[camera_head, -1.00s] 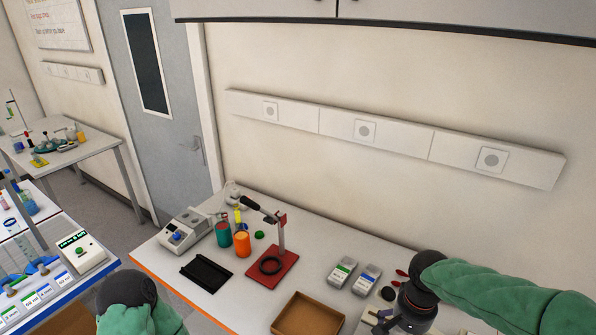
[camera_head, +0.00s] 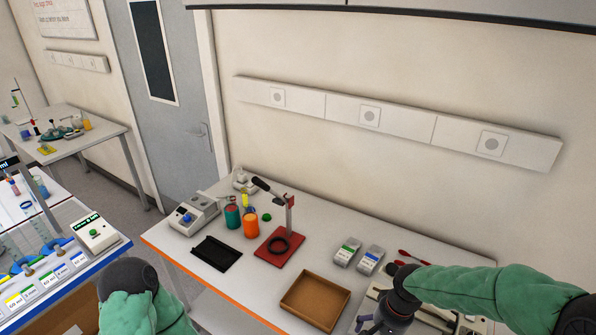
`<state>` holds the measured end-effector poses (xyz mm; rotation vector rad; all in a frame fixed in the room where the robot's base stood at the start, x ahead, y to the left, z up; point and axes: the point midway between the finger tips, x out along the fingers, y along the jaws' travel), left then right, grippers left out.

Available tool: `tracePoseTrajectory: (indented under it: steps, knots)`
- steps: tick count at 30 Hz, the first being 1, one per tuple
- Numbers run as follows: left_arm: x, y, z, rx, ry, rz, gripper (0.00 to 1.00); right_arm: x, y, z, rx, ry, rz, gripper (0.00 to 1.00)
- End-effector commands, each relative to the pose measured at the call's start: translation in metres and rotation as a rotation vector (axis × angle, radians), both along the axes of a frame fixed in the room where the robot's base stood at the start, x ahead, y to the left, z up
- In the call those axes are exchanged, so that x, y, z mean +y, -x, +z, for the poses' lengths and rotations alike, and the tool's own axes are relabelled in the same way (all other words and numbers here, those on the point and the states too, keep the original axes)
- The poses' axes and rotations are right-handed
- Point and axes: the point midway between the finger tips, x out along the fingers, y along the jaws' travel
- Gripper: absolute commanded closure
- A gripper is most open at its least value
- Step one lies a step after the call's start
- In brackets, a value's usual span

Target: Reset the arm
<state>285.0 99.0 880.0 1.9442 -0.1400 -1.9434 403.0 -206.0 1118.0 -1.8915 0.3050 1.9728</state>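My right arm, in a green sleeve, comes in from the right edge, and its dark wrist bends down over the front right of the white table. My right gripper (camera_head: 372,326) is at the bottom edge, beside the brown tray's right side. It is partly cut off, and its finger opening does not show clearly. I see nothing held in it. My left arm shows only as a green sleeve and a dark joint at the lower left. My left gripper is out of view.
On the white table (camera_head: 225,285) are a brown tray (camera_head: 316,301), a red-based stand (camera_head: 280,249), a black rack (camera_head: 216,253), teal (camera_head: 232,217) and orange (camera_head: 250,219) cups, and two small labelled boxes (camera_head: 347,252). A bench with blue edging (camera_head: 110,255) stands at left.

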Motion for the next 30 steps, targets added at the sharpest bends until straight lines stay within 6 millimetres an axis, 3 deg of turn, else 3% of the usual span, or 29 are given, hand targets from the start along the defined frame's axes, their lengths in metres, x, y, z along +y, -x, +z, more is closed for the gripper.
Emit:
tracePoseTrajectory:
  steps: [8, 18, 24, 30]
  knots:
    - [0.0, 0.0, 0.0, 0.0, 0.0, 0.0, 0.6, 0.036, 0.018, -0.089, 0.009, -0.123, 0.072, 0.0]
    - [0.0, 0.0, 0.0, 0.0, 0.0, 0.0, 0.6, 0.073, 0.067, -0.187, -0.019, -0.224, 0.11, 0.0]
    - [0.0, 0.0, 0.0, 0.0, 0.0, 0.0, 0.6, 0.084, 0.097, -0.223, -0.034, -0.235, 0.115, 0.0]
    - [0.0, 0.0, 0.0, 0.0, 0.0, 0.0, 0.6, 0.09, 0.123, -0.244, -0.041, -0.23, 0.123, 0.0]
